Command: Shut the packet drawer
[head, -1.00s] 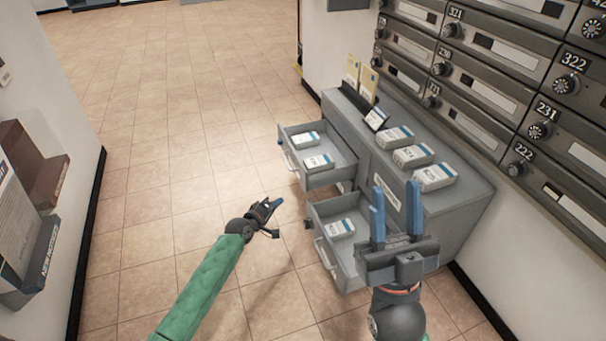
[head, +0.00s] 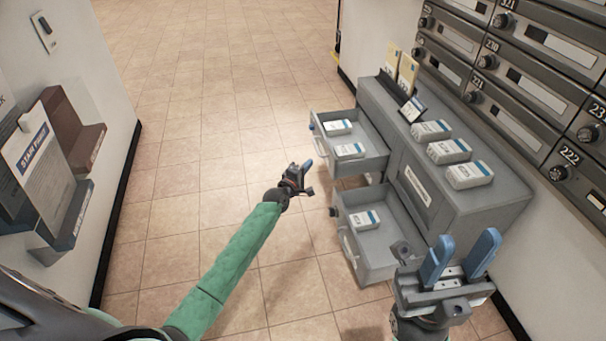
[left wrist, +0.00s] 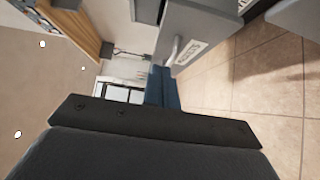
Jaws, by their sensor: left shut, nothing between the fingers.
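A grey cabinet (head: 400,177) has two drawers standing open. The upper drawer (head: 372,163) holds two white-and-blue packets (head: 349,150). The lower drawer (head: 380,262) holds one packet (head: 365,220). I cannot tell which is the packet drawer. My left gripper (head: 309,168) is shut and empty, a little in front of the upper drawer and apart from it in the head view. In the left wrist view its shut blue fingers (left wrist: 162,88) point towards a grey drawer front with a handle (left wrist: 173,51) and a label. My right gripper (head: 461,258) is open and empty, in front of the cabinet's near end.
Several packets (head: 449,151), a dark stand and yellow cards (head: 407,73) are on the cabinet top. Numbered mailboxes (head: 530,85) line the right wall. A leaflet rack (head: 62,185) hangs on the left wall. The tiled floor (head: 225,130) between is clear.

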